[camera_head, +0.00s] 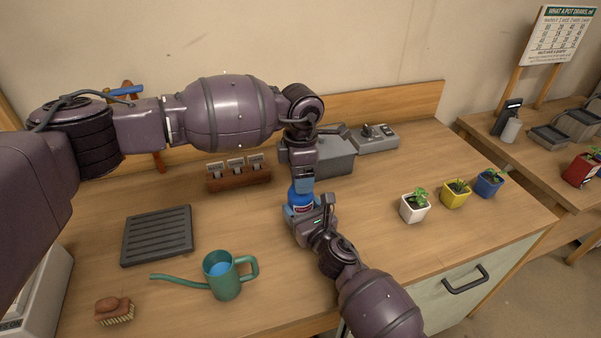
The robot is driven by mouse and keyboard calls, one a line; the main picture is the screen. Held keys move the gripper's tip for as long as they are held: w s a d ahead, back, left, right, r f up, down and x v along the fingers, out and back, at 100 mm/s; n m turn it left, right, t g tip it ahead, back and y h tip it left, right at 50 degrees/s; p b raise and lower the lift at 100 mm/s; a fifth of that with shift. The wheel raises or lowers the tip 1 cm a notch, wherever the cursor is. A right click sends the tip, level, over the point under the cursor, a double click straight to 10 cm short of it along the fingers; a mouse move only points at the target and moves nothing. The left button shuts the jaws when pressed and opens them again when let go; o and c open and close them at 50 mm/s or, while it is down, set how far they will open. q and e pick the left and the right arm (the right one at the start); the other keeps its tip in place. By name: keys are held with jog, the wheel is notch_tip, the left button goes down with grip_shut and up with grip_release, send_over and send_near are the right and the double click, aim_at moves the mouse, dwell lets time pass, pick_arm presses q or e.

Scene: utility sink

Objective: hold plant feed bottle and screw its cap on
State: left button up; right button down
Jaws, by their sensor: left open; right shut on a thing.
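The plant feed bottle (299,203) is small and blue with a label. It stands upright near the middle of the bench. My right gripper (305,215) comes in from the front right and is shut on the bottle's body, covering its lower part. My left gripper (302,184) points straight down from above, directly over the bottle's top. It is open, with its fingertips at or just around the top. The cap is not clearly visible; the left fingers hide the top of the bottle, so I cannot tell whether the cap sits on it.
A green watering can (224,279), a dark slatted tray (157,236) and a brush (115,310) lie to the left. Potted plants in white (414,208), yellow (454,195) and blue (488,184) pots stand right.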

pick_arm(q)
notch_tip(320, 180, up, 12)
dwell(0.5)
pick_arm(e)
jog(key=shift+c, duration=0.6)
grip_release()
jog(key=shift+s, duration=0.1)
pick_arm(q)
jog(key=shift+r, duration=0.3)
pick_arm(e)
jog(key=v, duration=1)
jog(key=shift+s+d, duration=0.2)
jog(key=shift+s, duration=0.1)
pick_arm(q)
jog(key=shift+p, duration=0.3)
